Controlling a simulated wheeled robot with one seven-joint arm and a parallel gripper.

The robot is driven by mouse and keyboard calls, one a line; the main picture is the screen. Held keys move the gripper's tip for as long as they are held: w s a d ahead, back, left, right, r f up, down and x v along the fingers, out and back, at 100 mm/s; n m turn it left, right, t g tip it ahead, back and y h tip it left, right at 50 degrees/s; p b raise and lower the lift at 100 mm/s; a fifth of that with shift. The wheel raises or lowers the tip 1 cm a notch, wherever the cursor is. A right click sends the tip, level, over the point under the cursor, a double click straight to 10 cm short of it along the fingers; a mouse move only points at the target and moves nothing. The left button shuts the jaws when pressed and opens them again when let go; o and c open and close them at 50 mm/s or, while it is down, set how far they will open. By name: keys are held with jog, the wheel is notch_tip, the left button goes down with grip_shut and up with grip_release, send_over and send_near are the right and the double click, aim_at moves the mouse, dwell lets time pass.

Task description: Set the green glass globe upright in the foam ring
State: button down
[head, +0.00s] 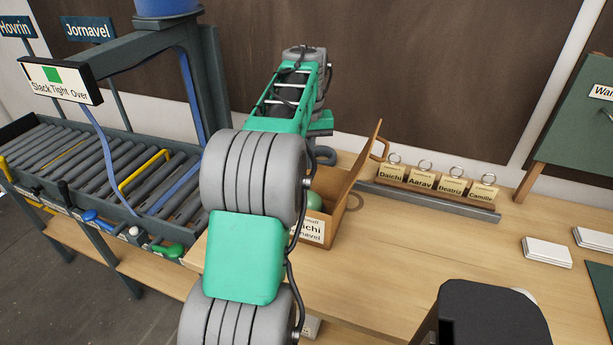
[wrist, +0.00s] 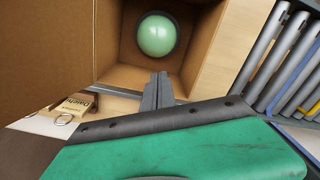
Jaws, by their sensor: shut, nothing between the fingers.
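The green glass globe (head: 314,201) sits inside an open cardboard box (head: 317,232) on the bench, partly hidden by my arm in the head view. In the wrist view the globe (wrist: 157,35) shows whole from above, resting in the box (wrist: 192,75). My gripper (wrist: 158,78) is shut and empty, its fingertips over the box's edge, apart from the globe.
A rail of name tags (head: 425,200) stands behind, right of the box, its flap raised. A roller conveyor (head: 90,165) with a gantry and sign is on the left. White cards (head: 546,252) lie at right. The bench (head: 420,245) is clear in the middle.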

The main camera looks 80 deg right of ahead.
aim_at(308, 205)
notch_tip(308, 205, down, 9)
jog(key=shift+f, duration=0.1)
jog(key=shift+a, duration=0.1)
dwell(0.3)
jog(key=shift+s+a, duration=0.3)
jog(key=shift+a, duration=0.55)
